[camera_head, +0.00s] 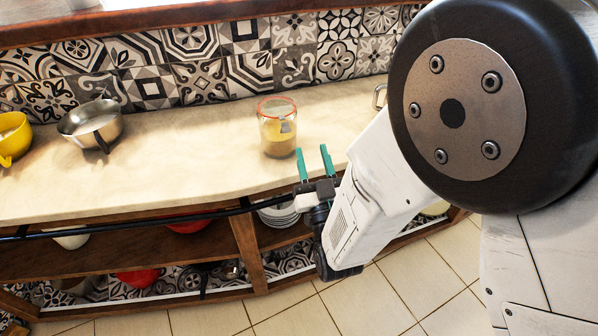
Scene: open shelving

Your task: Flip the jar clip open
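A glass jar (277,128) with a yellowish-brown filling stands upright on the pale countertop. An orange-red ring (276,107) runs around its top. A small metal clip (285,127) shows on its front, toward the right side; whether it is fastened is too small to tell. My gripper (314,163) is in front of the jar and to its right, near the counter's front edge. Its two green fingers are spread apart with nothing between them. The fingers point toward the back wall and appear apart from the jar.
A metal pan (92,124) and a yellow cup (12,138) stand at the left on the counter (190,165). A metal handle (379,96) shows right of the jar, partly hidden by my arm. Plates (279,216) and red bowls (138,277) sit on shelves below.

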